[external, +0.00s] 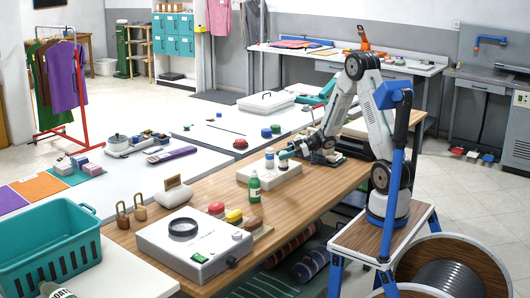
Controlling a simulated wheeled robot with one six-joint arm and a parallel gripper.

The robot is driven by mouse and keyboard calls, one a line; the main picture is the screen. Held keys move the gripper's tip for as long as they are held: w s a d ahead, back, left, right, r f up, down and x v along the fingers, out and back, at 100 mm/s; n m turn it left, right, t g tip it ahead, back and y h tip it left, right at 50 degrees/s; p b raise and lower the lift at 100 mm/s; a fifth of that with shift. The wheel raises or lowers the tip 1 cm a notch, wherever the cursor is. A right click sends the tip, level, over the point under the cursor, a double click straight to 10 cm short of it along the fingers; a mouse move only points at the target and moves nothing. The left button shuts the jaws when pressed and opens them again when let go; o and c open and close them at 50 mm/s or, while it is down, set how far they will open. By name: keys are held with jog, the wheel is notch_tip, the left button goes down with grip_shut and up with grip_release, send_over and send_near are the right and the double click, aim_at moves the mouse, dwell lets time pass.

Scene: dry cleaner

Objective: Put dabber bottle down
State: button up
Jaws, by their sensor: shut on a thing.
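My gripper (291,153) reaches down and left over a white rack or block (262,180) on the wooden table. It is shut on a small pale bottle (283,159), which I take to be the dabber bottle. The bottle looks about upright, at the block's back right part. I cannot tell whether its base touches the block. A second small bottle, white with a blue band (269,160), stands just left of it. A green bottle with a white cap (254,185) stands on the table in front of the block.
A white device with a dark round plate (205,248), red, yellow and brown pads (234,215), and padlocks (123,215) occupy the near table. A teal basket (48,245) is at left. Bare wood (310,190) lies right of the block.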

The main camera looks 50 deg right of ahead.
jog(key=s+d+n+g+y, duration=0.1)
jog(key=s+d, duration=0.2)
jog(key=s, duration=0.7)
jog(key=shift+s+f, duration=0.2)
jog(key=shift+f, duration=1.8)
jog(key=shift+s+f, duration=0.15)
jog(key=shift+f, duration=1.8)
jog(key=shift+f, duration=0.15)
jog(key=o, duration=1)
jog(key=shift+o, duration=0.2)
